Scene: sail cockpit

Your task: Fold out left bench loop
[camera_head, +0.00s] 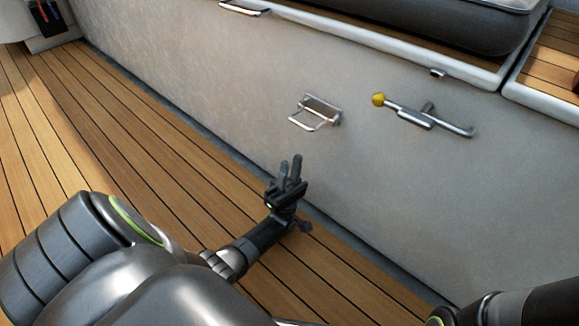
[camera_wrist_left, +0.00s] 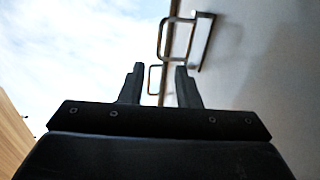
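A metal loop (camera_head: 309,121) on a small plate is on the pale bench wall, and its bar stands out from the plate. In the left wrist view this loop (camera_wrist_left: 163,40) shows at the top, beyond the fingertips. A second metal loop (camera_head: 244,8) is higher up at the bench edge; a smaller loop shows between my fingers in the wrist view (camera_wrist_left: 151,79). I cannot tell which one the task calls left. My left gripper (camera_head: 291,167) is open and empty, fingers pointing up, below the wall loop and apart from it. My right gripper is out of view.
A metal lever with a yellow knob (camera_head: 378,100) is on the wall right of the loop. A small metal catch (camera_head: 438,73) sits under the bench edge. A dark cushion (camera_head: 440,25) lies on the bench. The wooden floor (camera_head: 100,140) is clear at left.

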